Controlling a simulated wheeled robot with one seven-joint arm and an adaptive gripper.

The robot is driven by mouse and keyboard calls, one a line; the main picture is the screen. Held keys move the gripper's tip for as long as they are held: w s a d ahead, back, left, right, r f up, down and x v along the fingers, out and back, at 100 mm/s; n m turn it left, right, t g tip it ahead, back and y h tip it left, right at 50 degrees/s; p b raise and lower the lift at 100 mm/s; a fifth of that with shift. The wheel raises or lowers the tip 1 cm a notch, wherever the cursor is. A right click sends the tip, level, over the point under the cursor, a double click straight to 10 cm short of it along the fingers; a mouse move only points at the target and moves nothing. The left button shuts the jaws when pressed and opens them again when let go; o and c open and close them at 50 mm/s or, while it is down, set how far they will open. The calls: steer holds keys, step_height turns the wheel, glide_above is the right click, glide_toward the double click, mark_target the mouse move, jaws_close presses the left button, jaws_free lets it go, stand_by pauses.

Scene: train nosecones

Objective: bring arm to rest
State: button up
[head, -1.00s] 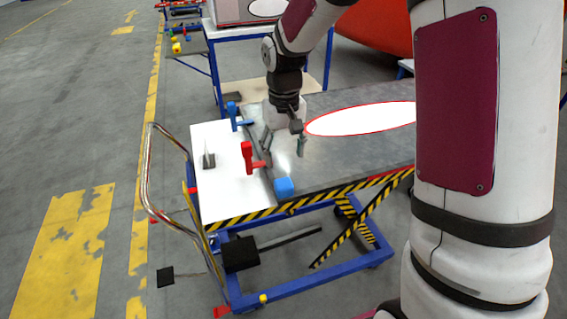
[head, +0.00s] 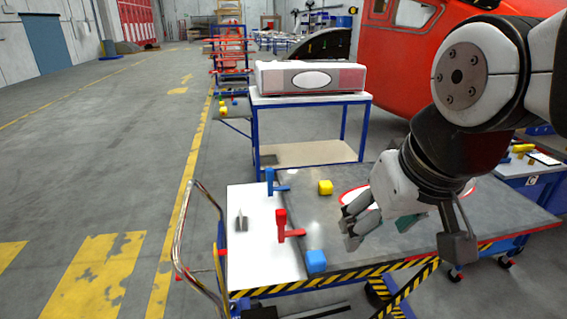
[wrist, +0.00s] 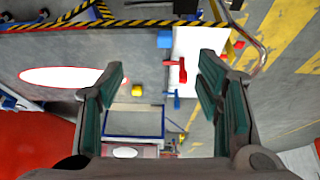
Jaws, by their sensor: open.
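My gripper (head: 378,226) is raised above the right part of the cart's grey top in the head view, with my arm folded in from the right. In the wrist view its two fingers (wrist: 162,85) stand wide apart with nothing between their pads. The camera there looks down on the cart from above. My gripper covers part of the white oval with a red rim (head: 352,195) on the cart top.
The cart (head: 262,262) carries a yellow cube (head: 325,187), a blue cube (head: 316,261), a red clamp (head: 282,226) and a blue clamp (head: 270,182). Behind stands a blue-framed table (head: 300,98) bearing a box (head: 340,77). A red train nose (head: 392,45) stands behind right. Left floor is clear.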

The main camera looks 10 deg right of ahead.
steer(key=s, duration=0.3)
steer(key=shift+t, duration=0.3)
